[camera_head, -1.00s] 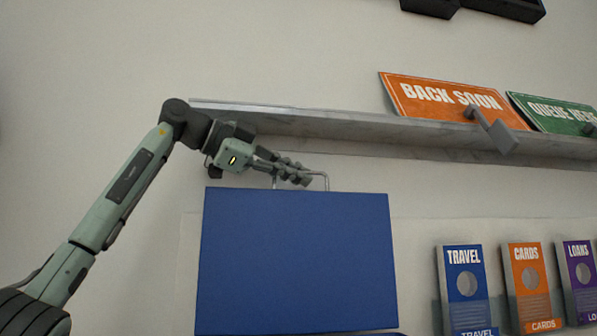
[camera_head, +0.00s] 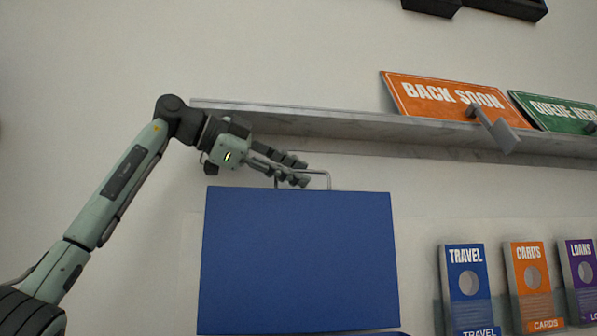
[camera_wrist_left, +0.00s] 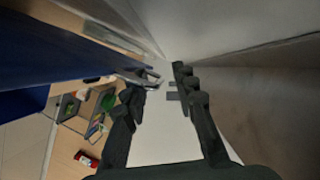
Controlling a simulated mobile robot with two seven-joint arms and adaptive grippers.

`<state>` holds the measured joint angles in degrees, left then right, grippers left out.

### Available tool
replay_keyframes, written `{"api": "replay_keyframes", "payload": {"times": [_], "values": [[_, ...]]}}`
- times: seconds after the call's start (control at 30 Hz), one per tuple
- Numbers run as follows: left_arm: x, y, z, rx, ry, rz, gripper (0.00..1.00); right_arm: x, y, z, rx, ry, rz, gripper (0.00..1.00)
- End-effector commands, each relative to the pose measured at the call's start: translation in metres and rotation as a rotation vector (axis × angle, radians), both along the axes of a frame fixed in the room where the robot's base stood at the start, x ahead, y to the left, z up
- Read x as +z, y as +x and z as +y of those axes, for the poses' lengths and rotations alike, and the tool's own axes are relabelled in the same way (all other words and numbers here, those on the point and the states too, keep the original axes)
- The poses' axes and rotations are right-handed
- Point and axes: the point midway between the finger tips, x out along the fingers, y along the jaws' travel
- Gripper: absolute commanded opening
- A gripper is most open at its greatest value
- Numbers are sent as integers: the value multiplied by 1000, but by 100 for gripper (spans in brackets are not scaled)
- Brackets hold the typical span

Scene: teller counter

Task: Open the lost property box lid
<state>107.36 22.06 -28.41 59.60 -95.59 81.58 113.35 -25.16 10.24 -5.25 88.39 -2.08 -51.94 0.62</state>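The lost property box lid (camera_head: 300,262) is a blue panel standing upright in the head view, with a thin metal handle (camera_head: 328,180) at its top edge. The box itself is mostly hidden below the frame. My left gripper (camera_head: 301,171) is at the handle, its fingers spread apart. In the left wrist view the fingers of the left gripper (camera_wrist_left: 158,88) are apart with no object clamped between them. The handle (camera_wrist_left: 140,77) shows close to the left finger there; whether they touch I cannot tell. My right gripper is not in view.
A grey shelf (camera_head: 330,124) runs just above my left gripper and holds an orange BACK SOON sign (camera_head: 450,97) and a green sign (camera_head: 555,112). Leaflet holders (camera_head: 467,282) hang to the right of the lid. The wall left of my arm is clear.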

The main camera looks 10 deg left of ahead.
Motion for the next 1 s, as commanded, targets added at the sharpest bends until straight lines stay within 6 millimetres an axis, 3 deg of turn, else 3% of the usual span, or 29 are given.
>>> {"api": "replay_keyframes", "payload": {"times": [0.3, 0.5, 1.0], "values": [[17, -39, 53, 2, -1, -4, 27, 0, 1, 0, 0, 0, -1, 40], [24, -57, 76, 1, -1, -3, 27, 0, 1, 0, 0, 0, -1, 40], [26, -63, 84, -1, -2, -2, 27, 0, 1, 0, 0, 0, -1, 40]]}}
